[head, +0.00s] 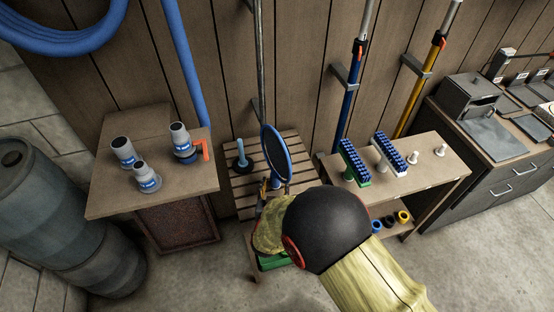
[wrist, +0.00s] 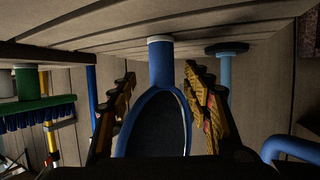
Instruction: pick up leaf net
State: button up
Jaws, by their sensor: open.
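The leaf net (head: 289,163) has a blue oval rim with dark mesh and a short blue handle. It stands upright on the slatted bench (head: 243,185). My gripper (head: 266,186) is at the net's handle, low over the bench, partly hidden by my own wrist. In the wrist view, which looks upside down, the net (wrist: 160,125) is in the middle with its blue handle running up to a pale end at the slats. My gripper (wrist: 160,73) is open, one finger on each side of the handle, with visible gaps.
A light blue tool on a dark round base (head: 240,155) stands close left of the net. Blue brushes (head: 354,162) stand on the shelf at right. Grey fittings (head: 141,175) stand on the table at left. A pole (head: 258,60) leans behind.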

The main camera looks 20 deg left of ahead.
aim_at(275, 182)
jog(key=b+x, duration=0.1)
jog(key=x, duration=0.1)
jog(key=b+x, duration=0.1)
jog(key=x, duration=0.1)
jog(key=shift+w+a+f, duration=0.15)
jog(key=shift+w+f, duration=0.05)
jog(key=shift+f, duration=0.2)
jog(key=shift+w+a+b, duration=0.1)
jog(key=shift+w+b, duration=0.2)
jog(key=shift+w, duration=0.15)
jog(key=shift+c, duration=1)
grip_shut()
